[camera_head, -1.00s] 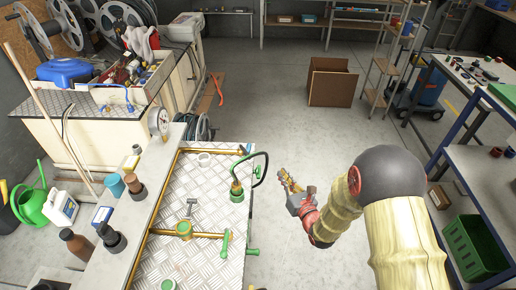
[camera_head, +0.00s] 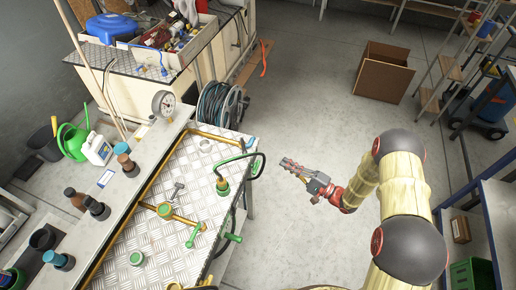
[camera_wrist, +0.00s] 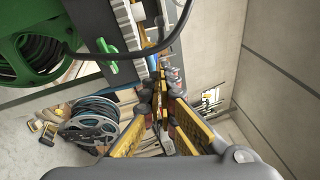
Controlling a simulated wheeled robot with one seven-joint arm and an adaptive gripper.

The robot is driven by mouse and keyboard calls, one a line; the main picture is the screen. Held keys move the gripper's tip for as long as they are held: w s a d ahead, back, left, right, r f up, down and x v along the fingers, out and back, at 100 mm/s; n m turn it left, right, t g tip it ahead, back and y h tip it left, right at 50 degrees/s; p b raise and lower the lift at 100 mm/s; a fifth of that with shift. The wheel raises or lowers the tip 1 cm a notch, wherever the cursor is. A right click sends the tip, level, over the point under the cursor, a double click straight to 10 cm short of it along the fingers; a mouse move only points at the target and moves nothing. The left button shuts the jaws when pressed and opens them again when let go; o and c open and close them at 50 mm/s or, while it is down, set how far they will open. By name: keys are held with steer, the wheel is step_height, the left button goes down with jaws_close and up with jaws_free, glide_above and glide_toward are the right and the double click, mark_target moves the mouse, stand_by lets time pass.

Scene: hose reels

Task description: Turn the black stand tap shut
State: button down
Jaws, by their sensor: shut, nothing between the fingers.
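A stand tap with a green and brass base (camera_head: 222,187) and a dark curved spout (camera_head: 262,165) stands at the right edge of the checker-plate bench top (camera_head: 200,160). I cannot tell for sure that it is the black stand tap. My gripper (camera_head: 284,163) is shut and empty, right of the spout and apart from it, over the open floor. In the wrist view my gripper (camera_wrist: 160,92) points past a dark curved pipe (camera_wrist: 170,38) and a green lever (camera_wrist: 108,56). The tap's handle is not clear.
Green levers (camera_head: 193,234) stick out at the bench's near right side. A hose reel (camera_head: 222,104) stands on the floor behind the bench. A cardboard box (camera_head: 383,73) lies at the back. Blue-framed shelving (camera_head: 490,220) stands at right. The middle floor is clear.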

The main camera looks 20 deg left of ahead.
mark_target(245, 155)
steer(key=shift+n, duration=0.4)
steer(key=x, duration=0.4)
steer(key=s+x, duration=0.1)
steer(key=x, duration=0.7)
steer(key=shift+s+a+r, duration=0.15)
steer(key=shift+s+a, duration=0.1)
steer(key=shift+s, duration=0.15)
steer(key=shift+s+a+r, duration=0.15)
steer(key=shift+s+a, duration=0.2)
steer(key=shift+a, duration=0.25)
steer(key=shift+s+a+b, duration=0.3)
steer(key=shift+s+b, duration=0.1)
steer(key=shift+b, duration=0.4)
steer(key=shift+s+a+b, duration=0.55)
steer(key=shift+s+b, duration=0.1)
steer(key=shift+b, duration=0.2)
steer(key=shift+s+a+b, duration=0.5)
steer(key=shift+a+b, duration=0.25)
